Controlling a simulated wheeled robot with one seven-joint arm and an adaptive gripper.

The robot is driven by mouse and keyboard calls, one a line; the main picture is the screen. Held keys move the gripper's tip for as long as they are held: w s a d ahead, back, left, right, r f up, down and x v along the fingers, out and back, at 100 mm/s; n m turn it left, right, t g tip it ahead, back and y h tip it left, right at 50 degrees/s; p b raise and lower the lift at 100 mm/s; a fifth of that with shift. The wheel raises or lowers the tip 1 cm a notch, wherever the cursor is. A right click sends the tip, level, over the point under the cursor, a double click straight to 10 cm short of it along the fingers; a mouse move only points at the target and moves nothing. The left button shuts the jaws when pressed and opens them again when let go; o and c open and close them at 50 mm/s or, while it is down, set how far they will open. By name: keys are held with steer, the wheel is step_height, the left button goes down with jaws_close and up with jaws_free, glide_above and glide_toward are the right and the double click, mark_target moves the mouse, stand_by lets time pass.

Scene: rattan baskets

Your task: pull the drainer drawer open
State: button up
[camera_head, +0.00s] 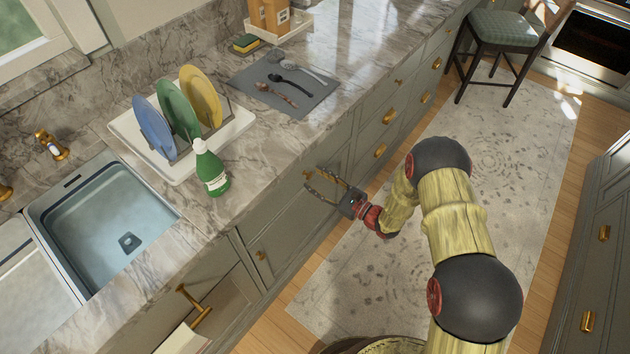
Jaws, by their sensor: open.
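The dish drainer (232,133) is a white tray on the marble counter, with a blue plate, a green plate and a yellow plate standing in its rack. The grey-green cabinet front (285,215) runs below the counter edge there. The outline of the drainer drawer is hard to make out, and it looks flush with the front. My gripper (312,181) is open and empty, with its fingers pointing left at the upper part of this front. A small brass piece, perhaps the drawer's handle, shows by the fingertips. I cannot tell whether the fingers touch it.
A green bottle (210,168) stands near the counter edge by the drainer. The sink (105,225) is at the left. A grey mat (284,83) with utensils lies farther back. A stool (510,30) stands at the top right. The rug (505,140) beside the cabinets is clear.

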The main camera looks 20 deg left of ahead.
steer(key=shift+w+a, duration=0.2)
steer(key=shift+a, duration=0.3)
jaws_close()
stand_by(0.7)
